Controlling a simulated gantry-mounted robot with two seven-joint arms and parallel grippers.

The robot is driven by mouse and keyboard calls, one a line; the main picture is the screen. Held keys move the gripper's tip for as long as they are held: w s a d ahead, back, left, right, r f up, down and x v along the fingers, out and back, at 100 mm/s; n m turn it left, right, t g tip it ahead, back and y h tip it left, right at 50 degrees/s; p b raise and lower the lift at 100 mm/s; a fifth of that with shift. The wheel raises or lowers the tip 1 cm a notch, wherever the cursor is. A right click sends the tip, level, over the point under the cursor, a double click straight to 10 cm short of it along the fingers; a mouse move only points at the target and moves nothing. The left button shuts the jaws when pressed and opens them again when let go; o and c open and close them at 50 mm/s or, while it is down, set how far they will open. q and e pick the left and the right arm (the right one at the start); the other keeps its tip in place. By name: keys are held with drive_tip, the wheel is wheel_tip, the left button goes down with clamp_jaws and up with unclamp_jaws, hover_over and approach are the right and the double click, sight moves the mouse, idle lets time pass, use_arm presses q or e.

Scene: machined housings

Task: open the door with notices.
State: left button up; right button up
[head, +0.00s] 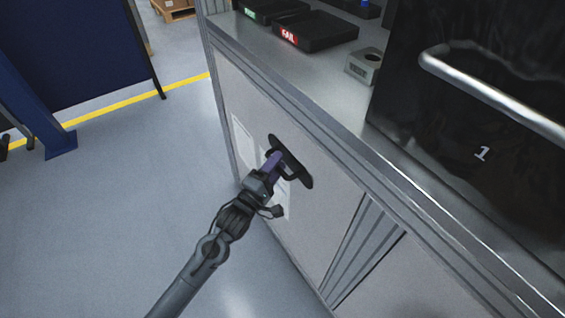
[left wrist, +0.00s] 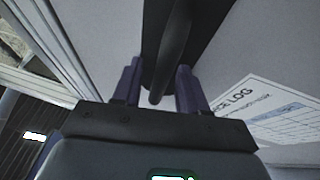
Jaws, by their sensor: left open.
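The door with notices (head: 318,222) is a light grey cabinet panel below the worktop, and it looks shut, flush with its frame. White paper notices (head: 243,140) are on it, partly hidden by my arm; one reading "LOG" shows in the left wrist view (left wrist: 268,108). The black door handle (head: 301,175) is upright on a dark backing plate. My left gripper (head: 275,163) is open at the handle. In the left wrist view its purple fingers (left wrist: 157,78) stand on either side of the handle bar (left wrist: 172,55), with gaps visible. My right gripper is not in view.
The worktop (head: 330,65) holds black trays (head: 315,30), one marked "FAIL", and a grey machined housing (head: 364,66). A dark machine door (head: 460,130) with a metal bar handle stands at right.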

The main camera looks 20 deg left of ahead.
use_arm(q)
drive_tip(key=shift+w, duration=0.15)
drive_tip(key=shift+d, duration=0.1)
drive_tip(key=shift+c, duration=0.8)
clamp_jaws()
drive_tip(key=shift+s, duration=0.25)
